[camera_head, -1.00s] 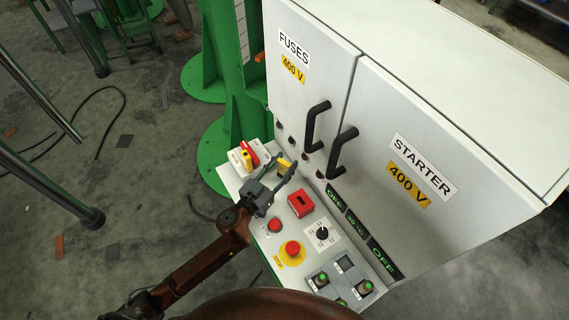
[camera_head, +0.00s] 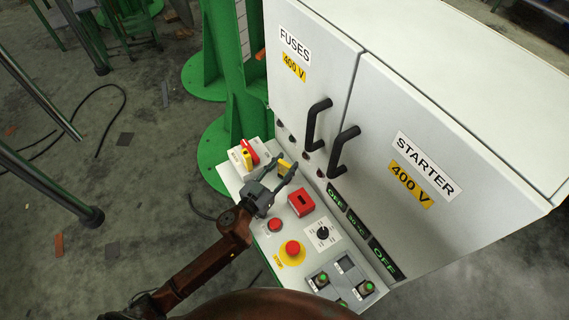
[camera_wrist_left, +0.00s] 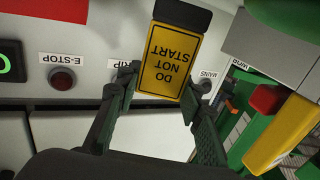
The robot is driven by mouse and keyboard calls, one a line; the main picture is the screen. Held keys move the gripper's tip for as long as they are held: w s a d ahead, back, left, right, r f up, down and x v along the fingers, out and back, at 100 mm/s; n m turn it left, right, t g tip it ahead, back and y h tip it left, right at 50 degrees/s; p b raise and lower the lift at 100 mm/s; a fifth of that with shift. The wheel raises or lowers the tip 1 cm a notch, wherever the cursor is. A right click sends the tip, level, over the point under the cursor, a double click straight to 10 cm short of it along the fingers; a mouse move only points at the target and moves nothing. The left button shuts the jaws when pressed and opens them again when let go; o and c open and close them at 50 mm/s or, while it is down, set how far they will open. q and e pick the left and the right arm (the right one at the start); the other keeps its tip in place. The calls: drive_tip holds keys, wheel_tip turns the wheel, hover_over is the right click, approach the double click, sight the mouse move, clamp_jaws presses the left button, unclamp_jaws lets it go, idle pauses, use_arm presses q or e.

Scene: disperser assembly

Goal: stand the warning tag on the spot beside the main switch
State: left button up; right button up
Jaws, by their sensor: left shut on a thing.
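The warning tag (camera_wrist_left: 168,62) is a yellow plate with black "DO NOT START" lettering and a black base (camera_wrist_left: 183,15). It appears upside down in the left wrist view and shows as a small yellow patch in the head view (camera_head: 284,168). My left gripper (camera_head: 286,162) is shut on the tag, its fingers (camera_wrist_left: 158,92) on either side, over the sloped control panel. The main switch (camera_head: 248,153), with red and yellow parts, is left of the gripper; its yellow handle (camera_wrist_left: 284,135) fills the right of the wrist view. Whether the tag touches the panel is unclear.
The panel carries a red box (camera_head: 301,202), a red button (camera_head: 275,225), a yellow-ringed stop button (camera_head: 292,249) and a rotary knob (camera_head: 322,233). Black door handles (camera_head: 316,125) stick out from the cabinet (camera_head: 440,120) behind the gripper. A green column (camera_head: 228,60) stands behind the main switch.

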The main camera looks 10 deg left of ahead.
use_arm(q)
drive_tip(key=o, duration=1)
drive_tip(key=shift+o, duration=0.8)
drive_tip(key=shift+r, duration=0.35)
drive_tip(key=shift+r+p, duration=0.35)
drive_tip(key=shift+p, duration=0.05)
drive_tip(key=p+v, duration=0.1)
drive_tip(key=v, duration=1.1)
drive_tip(key=shift+f, duration=0.1)
use_arm(e)
drive_tip(key=s, duration=0.5)
drive_tip(key=shift+s+d+f, duration=0.1)
drive_tip(key=shift+s+d, duration=0.3)
use_arm(q)
drive_tip(key=shift+a, duration=0.1)
